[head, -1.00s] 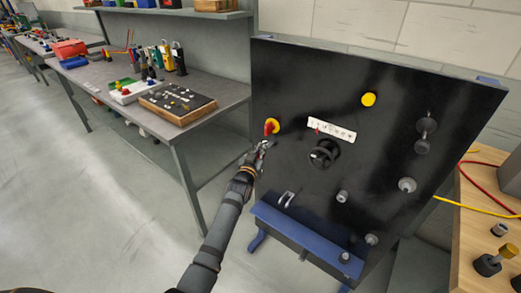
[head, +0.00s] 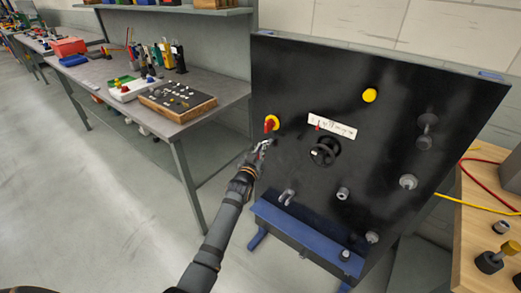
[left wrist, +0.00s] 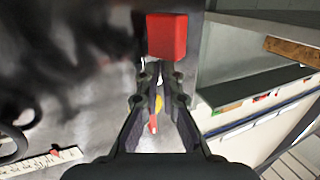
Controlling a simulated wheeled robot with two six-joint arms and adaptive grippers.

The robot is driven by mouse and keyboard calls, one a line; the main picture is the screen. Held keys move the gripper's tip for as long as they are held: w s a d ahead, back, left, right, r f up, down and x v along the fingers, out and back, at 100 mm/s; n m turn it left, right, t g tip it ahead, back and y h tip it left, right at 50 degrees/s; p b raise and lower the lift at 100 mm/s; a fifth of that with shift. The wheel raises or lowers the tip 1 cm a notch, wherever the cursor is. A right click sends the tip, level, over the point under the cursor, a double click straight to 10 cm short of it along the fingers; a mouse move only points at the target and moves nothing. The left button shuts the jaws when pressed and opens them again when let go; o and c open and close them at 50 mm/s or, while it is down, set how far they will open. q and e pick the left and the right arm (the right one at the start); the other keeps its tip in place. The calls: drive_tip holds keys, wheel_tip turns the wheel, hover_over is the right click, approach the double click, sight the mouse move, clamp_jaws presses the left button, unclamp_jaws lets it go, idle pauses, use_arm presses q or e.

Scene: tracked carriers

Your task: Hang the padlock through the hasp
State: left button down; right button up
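In the head view the padlock cannot be made out clearly behind the gripper. A grey U-shaped loop (head: 287,197), possibly the hasp, stands out low on the panel. My right gripper is not in view.
The panel also carries a black handwheel (head: 324,151), a white scale (head: 332,127), a yellow button (head: 369,95) and several grey knobs. A blue ledge (head: 305,232) juts out below. A bench (head: 215,105) stands left, a wooden table (head: 475,220) right.

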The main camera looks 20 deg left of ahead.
use_arm(q)
drive_tip(key=c, duration=1.4)
unclamp_jaws()
drive_tip(key=shift+c, duration=0.2)
drive_tip(key=s, duration=1.2)
drive_tip(key=shift+r, duration=0.4)
drive_tip(key=s+a+f+g+p, duration=0.1)
drive_tip(key=s+f+g+p, duration=0.3)
drive_tip(key=f, duration=0.7)
drive_tip(key=s+f+g, duration=0.2)
drive_tip(key=s+f, duration=0.5)
drive_tip(key=f, duration=0.4)
drive_tip(key=s+a+f+g+p, duration=0.1)
drive_tip(key=s+f+g+p, duration=0.3)
drive_tip(key=f, duration=0.7)
drive_tip(key=s+a+f+g, duration=0.1)
drive_tip(key=s+f, duration=0.3)
drive_tip(key=s, duration=0.7)
drive_tip(key=s+a+f+g, duration=0.2)
drive_tip(key=s+f+g, duration=0.1)
drive_tip(key=s, duration=0.8)
drive_tip(key=s+a+f+g+p, duration=0.1)
drive_tip(key=s+f, duration=0.5)
drive_tip(key=s, duration=0.6)
drive_tip(key=shift+a+g+y, duration=0.4)
drive_tip(key=shift+a+g, duration=0.2)
drive_tip(key=shift+a, duration=0.05)
